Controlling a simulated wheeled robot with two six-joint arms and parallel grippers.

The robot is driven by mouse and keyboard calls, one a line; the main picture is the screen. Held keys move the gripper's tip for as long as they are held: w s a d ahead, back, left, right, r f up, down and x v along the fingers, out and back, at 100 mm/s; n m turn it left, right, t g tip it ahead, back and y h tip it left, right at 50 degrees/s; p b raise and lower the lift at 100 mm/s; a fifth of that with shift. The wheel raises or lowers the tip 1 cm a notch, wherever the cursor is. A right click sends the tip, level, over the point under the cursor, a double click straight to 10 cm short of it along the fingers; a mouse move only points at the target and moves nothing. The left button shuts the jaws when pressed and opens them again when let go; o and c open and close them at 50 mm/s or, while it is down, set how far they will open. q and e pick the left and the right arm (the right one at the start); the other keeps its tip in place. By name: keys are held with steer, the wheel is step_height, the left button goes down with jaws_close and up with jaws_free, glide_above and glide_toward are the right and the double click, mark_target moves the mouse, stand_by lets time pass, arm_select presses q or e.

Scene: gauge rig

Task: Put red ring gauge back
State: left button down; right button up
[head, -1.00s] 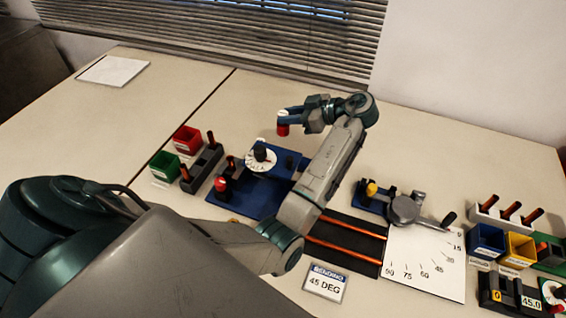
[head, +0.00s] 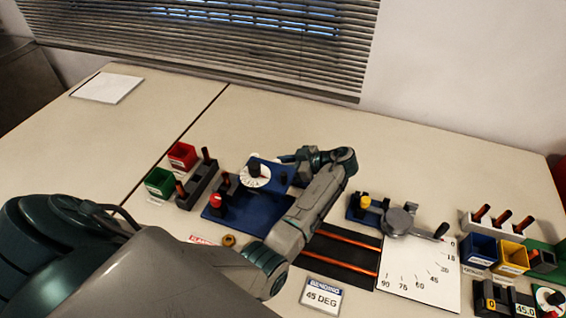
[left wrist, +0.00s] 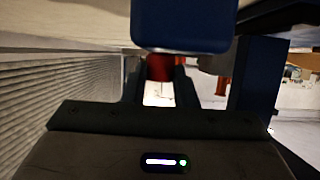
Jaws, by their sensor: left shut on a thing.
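My left gripper (head: 288,158) is at the far side of the blue rig (head: 240,208), close behind its raised blue plate with a white dial. In the left wrist view the red ring gauge (left wrist: 159,68) shows between the two dark fingers (left wrist: 157,85), which are shut on it. A blue block (left wrist: 180,25) of the rig is very close above it in that view and covers part of it. In the head view the gauge is hidden behind the plate and gripper. My right gripper is not in view.
A red bin (head: 182,155) and a green bin (head: 160,182) stand left of the rig, beside a dark rack (head: 200,185) with copper pegs. A bending jig (head: 400,220) with a lever and a sign (head: 321,297) reading "45 DEG" are to the right.

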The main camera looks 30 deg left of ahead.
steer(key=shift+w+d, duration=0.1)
arm_select(q)
steer(key=c, duration=1.4)
jaws_free()
steer(key=shift+o, duration=1.2)
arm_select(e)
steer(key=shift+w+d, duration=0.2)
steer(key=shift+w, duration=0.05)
arm_select(q)
steer(key=shift+d+r, duration=0.1)
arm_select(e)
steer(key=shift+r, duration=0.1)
arm_select(q)
steer(key=b+v, duration=0.4)
steer(key=v, duration=0.8)
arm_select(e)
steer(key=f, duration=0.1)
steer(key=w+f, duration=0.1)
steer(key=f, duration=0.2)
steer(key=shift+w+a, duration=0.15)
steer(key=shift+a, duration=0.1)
